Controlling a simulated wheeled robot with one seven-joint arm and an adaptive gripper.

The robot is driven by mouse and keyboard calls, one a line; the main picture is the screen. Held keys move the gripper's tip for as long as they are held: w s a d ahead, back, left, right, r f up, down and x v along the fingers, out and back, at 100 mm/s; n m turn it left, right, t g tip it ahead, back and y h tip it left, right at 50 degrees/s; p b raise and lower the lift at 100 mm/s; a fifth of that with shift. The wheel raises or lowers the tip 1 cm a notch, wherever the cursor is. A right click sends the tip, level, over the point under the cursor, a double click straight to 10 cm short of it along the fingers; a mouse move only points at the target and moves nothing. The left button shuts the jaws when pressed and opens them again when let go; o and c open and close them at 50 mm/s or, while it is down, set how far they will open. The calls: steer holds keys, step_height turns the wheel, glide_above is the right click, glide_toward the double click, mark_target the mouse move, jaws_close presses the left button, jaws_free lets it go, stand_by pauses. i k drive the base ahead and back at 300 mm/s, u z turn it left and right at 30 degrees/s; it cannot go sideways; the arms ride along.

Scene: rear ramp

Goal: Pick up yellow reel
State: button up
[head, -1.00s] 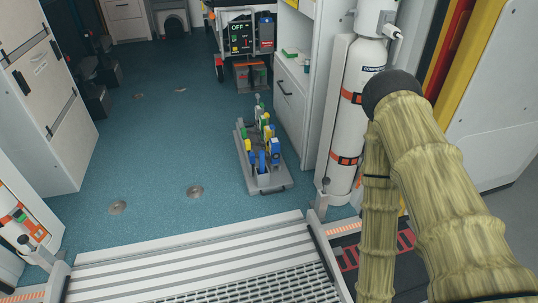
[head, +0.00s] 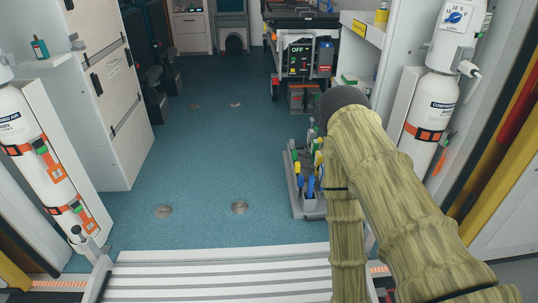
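A small yellow cylinder-like thing (head: 382,12) stands on the white counter at the top right in the head view. It may be the yellow reel, but it is too small to be sure. My arm, in a tan ribbed sleeve, fills the lower right of the view, with a dark rounded joint at its top bend. My gripper is out of sight, so its state and its place relative to the yellow thing do not show.
A grey tray (head: 309,213) with several coloured tools stands on the blue floor, partly behind my arm. White gas cylinders stand left (head: 38,150) and right (head: 431,112). A ribbed ramp (head: 220,278) lies in front. The floor's middle (head: 200,150) is clear.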

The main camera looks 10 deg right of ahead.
mark_target(318, 157)
steer(key=u, duration=0.45)
steer(key=i, duration=0.9)
steer(key=z, duration=0.35)
steer(key=i, duration=0.8)
steer(key=z, duration=0.8)
